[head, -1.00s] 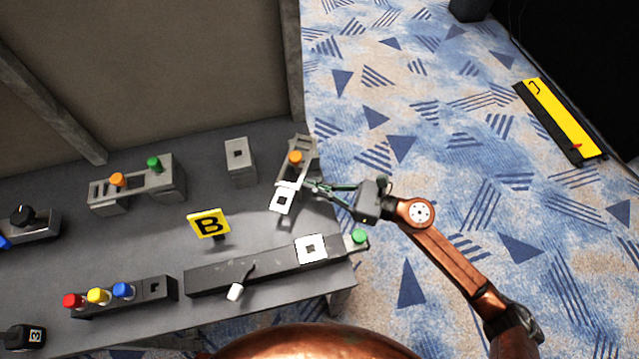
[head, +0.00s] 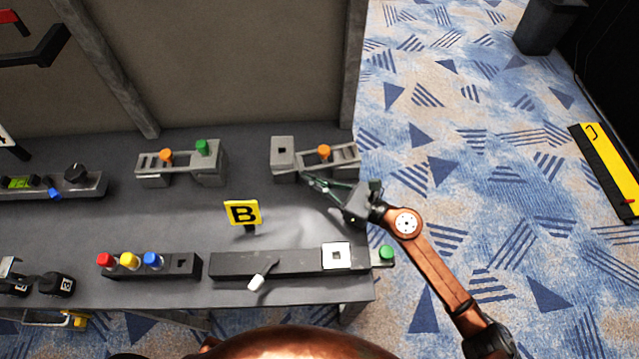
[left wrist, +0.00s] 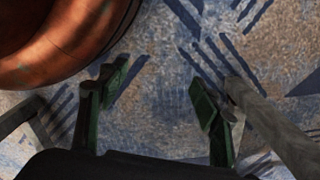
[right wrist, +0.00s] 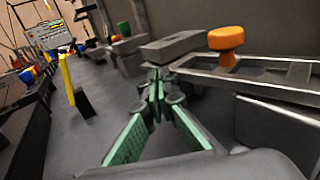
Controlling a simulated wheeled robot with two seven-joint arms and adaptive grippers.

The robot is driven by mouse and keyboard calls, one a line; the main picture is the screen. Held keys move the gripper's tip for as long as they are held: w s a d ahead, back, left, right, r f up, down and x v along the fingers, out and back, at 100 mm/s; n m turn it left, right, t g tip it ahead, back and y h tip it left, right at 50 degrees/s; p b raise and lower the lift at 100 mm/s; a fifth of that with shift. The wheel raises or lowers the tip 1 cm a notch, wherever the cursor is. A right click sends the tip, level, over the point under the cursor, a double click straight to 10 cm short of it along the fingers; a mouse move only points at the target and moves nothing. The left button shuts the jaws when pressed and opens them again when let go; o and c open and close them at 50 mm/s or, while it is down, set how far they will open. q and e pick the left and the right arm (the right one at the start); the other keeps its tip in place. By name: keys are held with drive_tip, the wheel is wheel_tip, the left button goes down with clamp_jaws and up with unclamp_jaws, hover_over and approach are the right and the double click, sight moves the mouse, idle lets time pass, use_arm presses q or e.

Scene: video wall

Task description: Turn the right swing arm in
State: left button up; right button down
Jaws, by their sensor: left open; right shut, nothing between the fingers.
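The right swing arm (head: 343,161) is a grey slotted bar with an orange knob (head: 323,152). It lies along the back of the table, its left end against the grey block (head: 282,146) with a dark square hole. In the right wrist view the orange knob (right wrist: 226,40) stands above the slotted bar (right wrist: 275,91). My right gripper (head: 308,180) is shut and empty, just in front of the block and bar; I cannot tell whether it touches them. Its fingertips (right wrist: 158,85) meet in the right wrist view. My left gripper (left wrist: 155,95) is open and empty over carpet.
The left swing arm (head: 150,170) lies against its block with a green knob (head: 202,146). A yellow B sign (head: 242,212) stands mid-table. In front are a slider bar (head: 295,264) and a box with red, yellow and blue knobs (head: 180,266). Carpet lies to the right.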

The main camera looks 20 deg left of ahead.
drive_tip(key=shift+w+a, duration=0.5)
drive_tip(key=shift+a, duration=0.25)
use_arm(q)
drive_tip(key=shift+w+d+r, duration=0.1)
drive_tip(key=shift+d+r, duration=0.05)
drive_tip(key=shift+r, duration=0.35)
drive_tip(key=shift+w+d+r, duration=0.1)
drive_tip(key=shift+d+r, duration=0.05)
drive_tip(key=shift+r, duration=0.3)
use_arm(e)
drive_tip(key=shift+w+a, duration=0.1)
drive_tip(key=shift+w, duration=0.1)
use_arm(q)
drive_tip(key=shift+w, duration=0.1)
use_arm(e)
drive_tip(key=v, duration=1.2)
use_arm(q)
drive_tip(key=shift+w+f, duration=0.1)
drive_tip(key=shift+w, duration=0.05)
